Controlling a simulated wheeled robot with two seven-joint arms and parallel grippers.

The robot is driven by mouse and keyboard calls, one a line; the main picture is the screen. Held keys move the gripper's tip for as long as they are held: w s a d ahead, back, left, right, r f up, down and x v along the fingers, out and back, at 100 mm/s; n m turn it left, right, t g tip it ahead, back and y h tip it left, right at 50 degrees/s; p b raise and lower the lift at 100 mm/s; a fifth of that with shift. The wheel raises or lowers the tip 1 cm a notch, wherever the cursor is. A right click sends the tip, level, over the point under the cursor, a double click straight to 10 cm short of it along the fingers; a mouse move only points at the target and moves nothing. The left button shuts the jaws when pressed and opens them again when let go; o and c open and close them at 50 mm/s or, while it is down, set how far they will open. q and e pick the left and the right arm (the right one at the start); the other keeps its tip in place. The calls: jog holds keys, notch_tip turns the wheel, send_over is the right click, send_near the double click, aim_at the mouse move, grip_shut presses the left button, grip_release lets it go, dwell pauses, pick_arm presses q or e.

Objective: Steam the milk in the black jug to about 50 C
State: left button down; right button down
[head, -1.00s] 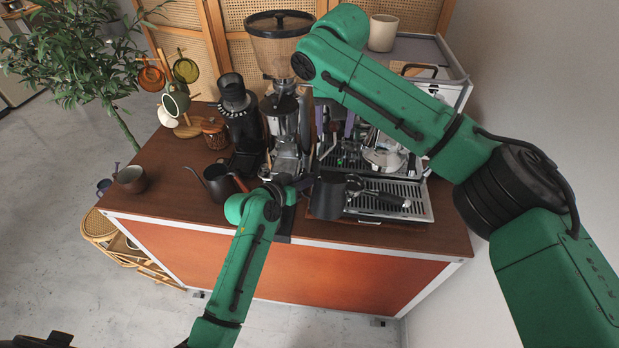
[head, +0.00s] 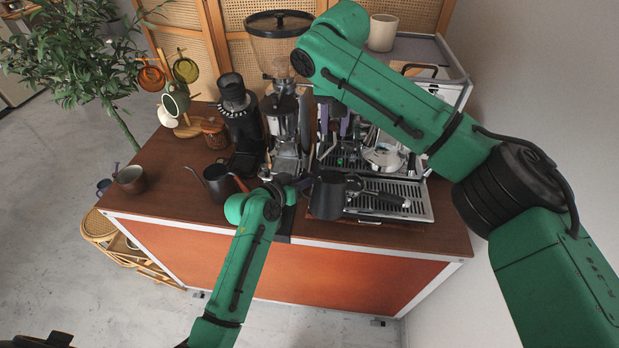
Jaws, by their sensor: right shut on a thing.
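The black jug (head: 328,196) stands upright at the front left of the espresso machine's drip tray (head: 418,208). Its inside and the milk are not visible from here. My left gripper (head: 299,184) is at the jug's left side, small and dark; its fingertips are too hidden to tell open from shut. My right arm reaches over the espresso machine (head: 455,92). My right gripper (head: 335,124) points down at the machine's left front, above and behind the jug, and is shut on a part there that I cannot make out. The steam wand is not clearly visible.
A portafilter (head: 385,197) lies on the drip tray. A grinder (head: 284,125) and a black gooseneck kettle (head: 219,184) stand to the left. A cup (head: 131,178) and a mug tree (head: 187,127) are farther left. The counter's front left (head: 165,205) is clear.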

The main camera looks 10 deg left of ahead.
jog(key=shift+w+r, duration=0.3)
jog(key=shift+r, duration=0.6)
jog(key=shift+w+r, duration=0.25)
jog(key=shift+r, duration=0.6)
jog(key=shift+s+f, duration=0.15)
jog(key=shift+f, duration=0.1)
dwell(2.2)
jog(key=shift+r, duration=0.15)
dwell(3.6)
